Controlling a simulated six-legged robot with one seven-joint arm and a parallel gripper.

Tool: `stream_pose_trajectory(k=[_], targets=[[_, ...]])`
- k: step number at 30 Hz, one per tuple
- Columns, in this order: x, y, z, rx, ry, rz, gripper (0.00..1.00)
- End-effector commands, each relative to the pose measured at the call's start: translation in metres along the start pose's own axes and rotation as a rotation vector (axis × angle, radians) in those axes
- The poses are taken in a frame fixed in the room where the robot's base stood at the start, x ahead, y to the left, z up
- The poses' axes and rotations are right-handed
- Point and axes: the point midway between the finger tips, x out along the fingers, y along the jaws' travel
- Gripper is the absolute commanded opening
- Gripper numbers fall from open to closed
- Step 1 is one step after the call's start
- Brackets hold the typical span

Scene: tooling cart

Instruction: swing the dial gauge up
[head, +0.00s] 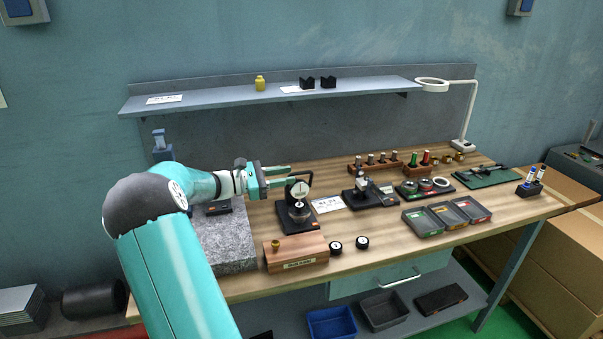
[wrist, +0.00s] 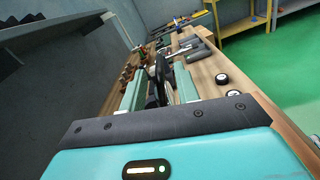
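The dial gauge (head: 299,190) has a round white face and a dark frame. It stands on a small dark stand (head: 297,219) with an orange label, on the wooden bench. My gripper (head: 288,175) comes in level from the left, at the height of the gauge's upper part. Its two green fingers are apart. In the wrist view my gripper (wrist: 158,90) shows its fingers on either side of the dark, edge-on gauge (wrist: 160,82). I cannot tell whether either finger touches it.
A grey granite block (head: 226,240) lies below my arm. A wooden block (head: 296,254) with a brass knob and two small round dials (head: 349,244) are in front. Another dark stand (head: 361,192) is to the right. A shelf (head: 230,98) runs above the bench.

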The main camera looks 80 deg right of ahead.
Motion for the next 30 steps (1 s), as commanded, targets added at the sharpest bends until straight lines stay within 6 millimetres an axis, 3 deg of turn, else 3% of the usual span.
stream_pose_trajectory(k=[3,9,20,25,30], targets=[[0.025,0.0,0.0,0.0,0.0,-0.005,0.32],[0.05,0.001,-0.001,0.001,0.0,-0.003,0.32],[0.056,0.003,-0.001,0.0,0.001,-0.001,0.32],[0.056,0.003,-0.001,0.0,0.001,-0.002,0.0],[0.056,0.003,-0.001,0.0,0.001,-0.002,0.0]])
